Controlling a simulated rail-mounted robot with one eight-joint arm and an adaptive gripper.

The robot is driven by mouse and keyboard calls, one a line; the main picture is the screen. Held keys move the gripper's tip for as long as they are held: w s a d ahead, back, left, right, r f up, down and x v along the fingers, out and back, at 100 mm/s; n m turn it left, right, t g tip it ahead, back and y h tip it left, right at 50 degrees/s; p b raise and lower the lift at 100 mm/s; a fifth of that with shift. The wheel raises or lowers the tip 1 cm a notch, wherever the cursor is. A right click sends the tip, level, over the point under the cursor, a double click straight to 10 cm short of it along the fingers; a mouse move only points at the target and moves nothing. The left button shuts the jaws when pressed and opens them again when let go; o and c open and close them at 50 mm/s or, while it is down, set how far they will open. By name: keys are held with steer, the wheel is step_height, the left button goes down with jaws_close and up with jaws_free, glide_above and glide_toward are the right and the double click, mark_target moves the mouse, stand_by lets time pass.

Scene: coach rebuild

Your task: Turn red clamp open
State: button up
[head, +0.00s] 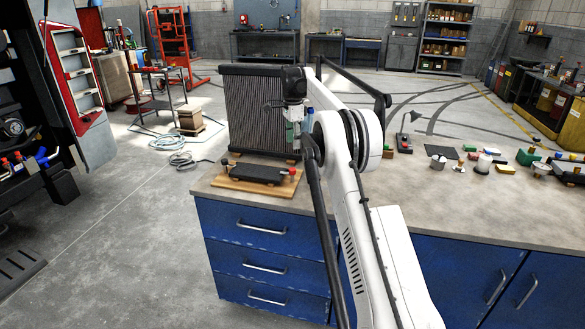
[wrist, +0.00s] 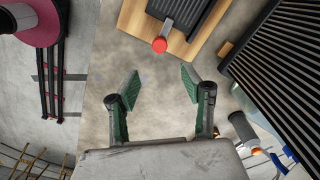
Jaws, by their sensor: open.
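The red-tipped clamp (wrist: 160,45) shows in the wrist view as a grey lever with a round red end at the edge of a wooden board (wrist: 208,50). In the head view my gripper (head: 292,133) hangs above the board, in front of the radiator, partly hidden by my arm.
A large black finned radiator (head: 252,110) stands upright just behind the board. The board lies near the left end of the workbench (head: 450,205). Several small parts and tools lie farther right on the bench. Bare bench top lies between.

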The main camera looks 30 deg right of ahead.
mark_target(293, 169)
step_height(293, 169, down, 12)
steer(key=shift+p, duration=0.4)
jaws_close()
